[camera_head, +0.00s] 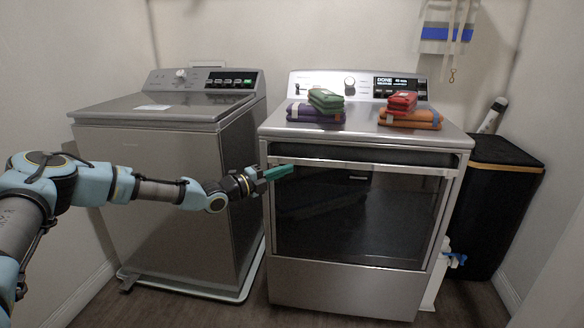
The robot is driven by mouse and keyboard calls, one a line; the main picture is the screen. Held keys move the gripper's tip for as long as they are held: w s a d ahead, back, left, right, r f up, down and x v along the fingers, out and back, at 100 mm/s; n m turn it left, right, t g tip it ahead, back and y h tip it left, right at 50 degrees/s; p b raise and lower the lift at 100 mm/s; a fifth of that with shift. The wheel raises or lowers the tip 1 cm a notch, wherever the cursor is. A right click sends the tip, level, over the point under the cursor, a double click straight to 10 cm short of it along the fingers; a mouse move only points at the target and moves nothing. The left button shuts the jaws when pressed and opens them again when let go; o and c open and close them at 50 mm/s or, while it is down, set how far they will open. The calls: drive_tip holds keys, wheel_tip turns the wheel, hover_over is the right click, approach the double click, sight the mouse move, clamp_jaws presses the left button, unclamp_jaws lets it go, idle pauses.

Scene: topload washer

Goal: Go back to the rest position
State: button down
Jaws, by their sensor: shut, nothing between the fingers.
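My gripper (279,172) is in the middle of the head view, with green fingers that are shut and empty. My arm reaches in from the left edge, stretched nearly level to the right. The fingertips are in front of the upper left part of the dryer's dark front door (350,215). I cannot tell whether they touch it.
The topload washer (165,180), lid shut, stands behind my arm. The dryer (345,289) carries folded green and purple cloths (315,115) and red and orange ones (410,118). A black bin (495,200) stands at right. Floor space in front is narrow.

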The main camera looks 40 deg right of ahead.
drive_tip(key=w+a, duration=0.1)
drive_tip(key=a, duration=0.6)
drive_tip(key=shift+b, duration=0.4)
drive_tip(key=shift+a, duration=0.15)
drive_tip(key=s+a+f+m+y+p, duration=0.1)
drive_tip(key=s+a+m+y, duration=0.15)
drive_tip(key=a+m, duration=0.35)
drive_tip(key=s+a+f+m+g+y+p, duration=0.1)
drive_tip(key=s+a+m+y, duration=0.1)
drive_tip(key=a+m+y, duration=0.35)
drive_tip(key=s+a+f+m+y+p, duration=0.1)
drive_tip(key=s+a+m+y, duration=0.1)
drive_tip(key=a+m, duration=0.6)
drive_tip(key=a+r+m+t+y+p, duration=0.1)
drive_tip(key=a+r+m, duration=0.3)
drive_tip(key=a, duration=0.7)
drive_tip(key=a+r+m+t+y+p, duration=0.1)
drive_tip(key=a+r+m+t+y, duration=0.2)
drive_tip(key=a, duration=0.9)
drive_tip(key=a+r+m+t+y+p, duration=0.1)
drive_tip(key=a+r+m+y, duration=0.3)
drive_tip(key=a, duration=0.7)
wheel_tip(320, 180, up, 2)
drive_tip(key=m+p, duration=0.1)
drive_tip(key=m, duration=0.3)
drive_tip(key=shift+s+a+t, duration=0.3)
drive_tip(key=shift+a+t, duration=0.05)
drive_tip(key=shift+t, duration=0.05)
